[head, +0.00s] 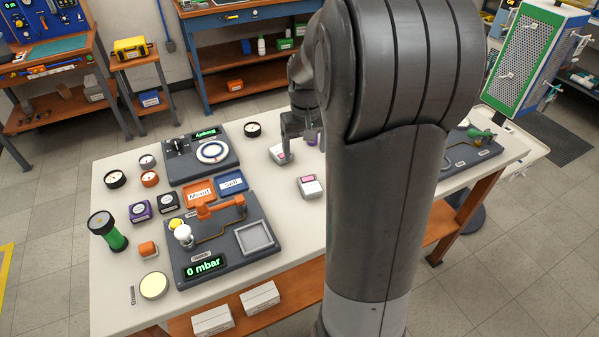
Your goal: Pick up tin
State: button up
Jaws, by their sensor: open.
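No label in the head view names a tin, and I cannot tell for sure which object it is. A low round container with a cream top (154,286) lies at the front left of the white table (110,282). Other short round containers are a dark one (252,130) at the back edge and another dark one (115,180) at the left. My gripper (301,146) is open and points down over the back of the table. A small white box with a pink label (281,155) is close by its left finger. A purple object (312,137) is partly hidden by the gripper.
A testbench panel reading "0 mbar" (205,266) and a second panel (196,155) take up the table's left half. Another pink-labelled box (310,187) is nearer the front. My arm hides the table's middle right.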

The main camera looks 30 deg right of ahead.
jog(key=d+f, duration=0.1)
jog(key=f, duration=0.1)
send_over(308, 180)
notch_tip(308, 180, down, 5)
jog(key=shift+w+a+r, duration=0.1)
jog(key=shift+a, duration=0.05)
jog(key=shift+d+f, duration=0.2)
jog(key=shift+f, duration=2.45)
jog(key=shift+c, duration=0.5)
jog(key=c, duration=1)
jog(key=shift+r, duration=0.1)
